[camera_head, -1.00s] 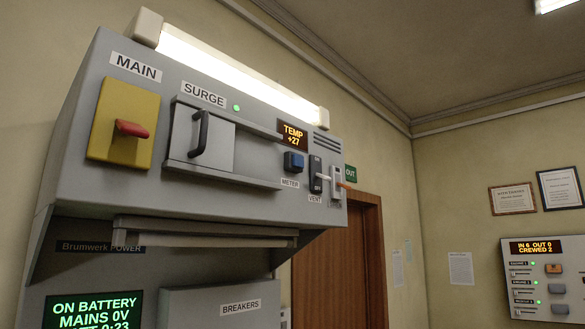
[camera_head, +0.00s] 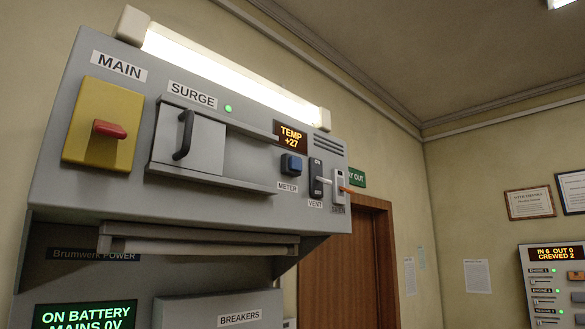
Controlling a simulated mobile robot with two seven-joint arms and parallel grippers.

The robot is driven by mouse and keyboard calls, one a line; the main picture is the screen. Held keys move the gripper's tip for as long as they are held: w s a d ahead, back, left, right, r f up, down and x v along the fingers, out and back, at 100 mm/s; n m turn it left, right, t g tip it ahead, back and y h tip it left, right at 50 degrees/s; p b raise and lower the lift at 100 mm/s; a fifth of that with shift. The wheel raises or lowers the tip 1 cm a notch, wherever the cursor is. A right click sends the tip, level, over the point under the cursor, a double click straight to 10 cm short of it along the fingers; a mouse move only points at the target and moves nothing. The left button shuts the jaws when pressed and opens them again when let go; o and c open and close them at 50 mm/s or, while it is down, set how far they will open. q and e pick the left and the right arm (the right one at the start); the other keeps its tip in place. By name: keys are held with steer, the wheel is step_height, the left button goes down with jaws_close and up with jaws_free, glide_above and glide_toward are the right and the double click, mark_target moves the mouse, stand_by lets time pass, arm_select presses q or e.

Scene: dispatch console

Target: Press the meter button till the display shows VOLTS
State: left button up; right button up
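The blue meter button (camera_head: 291,165) sits on the face of the grey console (camera_head: 250,205), above a METER label. The small display (camera_head: 291,135) just above it reads TEMP +27 in orange letters. Neither of my grippers shows in the head view, and nothing touches the button.
Close on the right is the VENT switch (camera_head: 317,178). A lower screen (camera_head: 85,315) reads ON BATTERY. A brown door (camera_head: 350,265) stands behind.

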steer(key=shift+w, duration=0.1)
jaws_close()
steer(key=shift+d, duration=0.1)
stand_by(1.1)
